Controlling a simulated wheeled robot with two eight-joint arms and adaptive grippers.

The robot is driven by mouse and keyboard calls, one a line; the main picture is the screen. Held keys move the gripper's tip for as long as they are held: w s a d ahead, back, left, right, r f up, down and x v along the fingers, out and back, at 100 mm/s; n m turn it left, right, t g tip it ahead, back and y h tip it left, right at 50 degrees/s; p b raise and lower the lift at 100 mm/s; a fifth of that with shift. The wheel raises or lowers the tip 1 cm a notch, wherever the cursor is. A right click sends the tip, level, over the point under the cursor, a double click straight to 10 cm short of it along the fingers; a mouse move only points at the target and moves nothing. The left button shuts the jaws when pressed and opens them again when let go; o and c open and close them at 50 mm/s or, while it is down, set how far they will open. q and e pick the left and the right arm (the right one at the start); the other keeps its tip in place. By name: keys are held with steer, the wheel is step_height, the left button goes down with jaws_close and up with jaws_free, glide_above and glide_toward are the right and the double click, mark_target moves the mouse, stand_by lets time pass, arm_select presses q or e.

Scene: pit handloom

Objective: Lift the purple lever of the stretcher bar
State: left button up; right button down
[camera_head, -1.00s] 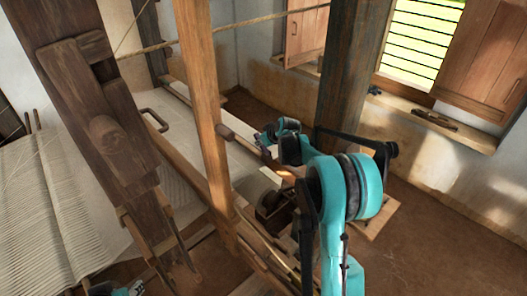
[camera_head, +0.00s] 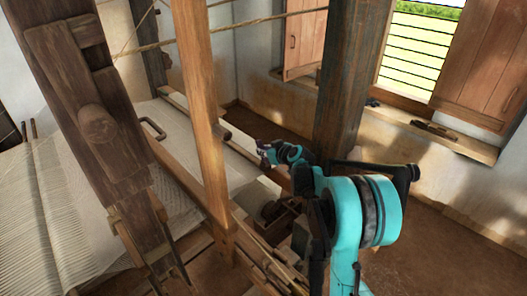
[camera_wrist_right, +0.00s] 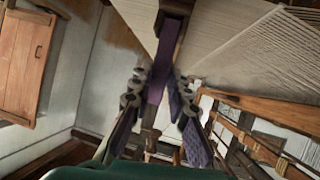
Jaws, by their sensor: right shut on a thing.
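The purple lever (camera_wrist_right: 159,78) shows in the right wrist view as a flat strip running down from a dark wooden bar end (camera_wrist_right: 176,8), which seems to be part of the stretcher bar. My right gripper (camera_wrist_right: 158,100) has its fingers on both sides of the lever and is shut on it. In the head view my right gripper (camera_head: 264,150) is small, at the edge of the white cloth (camera_head: 190,128), beyond my teal arm. The lever cannot be made out there. My left gripper is not in view.
A wooden loom post (camera_head: 200,110) stands left of my right arm, with a thick dark beam (camera_head: 98,125) farther left. A dark pillar (camera_head: 345,90) stands behind the arm. A small wooden box (camera_head: 275,222) lies below the gripper. Bare floor (camera_head: 430,235) is clear at right.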

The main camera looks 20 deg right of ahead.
steer(key=shift+f, duration=0.1)
steer(key=c, duration=1.4)
jaws_free()
steer(key=shift+d, duration=0.15)
steer(key=shift+c, duration=0.2)
steer(key=v, duration=1.2)
